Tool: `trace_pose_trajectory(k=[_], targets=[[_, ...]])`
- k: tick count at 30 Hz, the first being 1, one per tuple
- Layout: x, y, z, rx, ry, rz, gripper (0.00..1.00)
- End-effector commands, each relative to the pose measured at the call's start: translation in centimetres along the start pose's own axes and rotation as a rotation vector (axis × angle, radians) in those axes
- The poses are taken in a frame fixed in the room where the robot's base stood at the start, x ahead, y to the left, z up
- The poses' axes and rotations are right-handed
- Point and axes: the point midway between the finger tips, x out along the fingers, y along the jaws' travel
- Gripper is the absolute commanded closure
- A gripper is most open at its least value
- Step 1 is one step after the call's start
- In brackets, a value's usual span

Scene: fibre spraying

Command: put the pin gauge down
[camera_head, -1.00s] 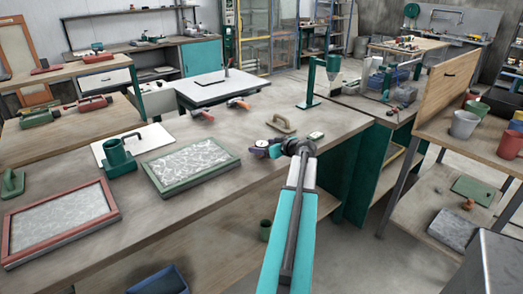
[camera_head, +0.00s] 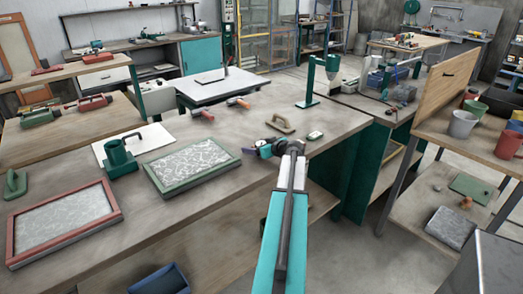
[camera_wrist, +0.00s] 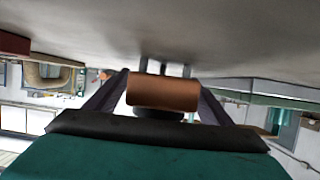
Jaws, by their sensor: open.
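My gripper (camera_head: 264,148) is low over the near right part of the long workbench (camera_head: 225,125). In the wrist view its two dark fingers (camera_wrist: 163,100) stand open on either side of a copper-brown block, which looks like the body of the pin gauge (camera_wrist: 162,91). Grey pins stick out from the block toward the bench surface; I cannot tell whether they touch it. A dark round part shows on the gripper side of the block. In the head view the gauge is too small and too covered by the gripper to make out.
The bench's front edge is just below my gripper.

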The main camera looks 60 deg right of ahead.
Motion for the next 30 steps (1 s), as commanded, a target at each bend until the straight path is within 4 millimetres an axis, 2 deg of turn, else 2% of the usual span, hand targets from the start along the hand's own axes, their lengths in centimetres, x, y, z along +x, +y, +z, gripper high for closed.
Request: trace_pose_trajectory(k=[5, 15, 30], targets=[[-0.02, 0.01, -0.01, 0.0, 0.0, 0.0, 0.25], [-0.05, 0.03, -0.07, 0.0, 0.001, 0.001, 0.8], [-0.37, 0.04, -0.88, 0.0, 0.002, 0.001, 0.8]])
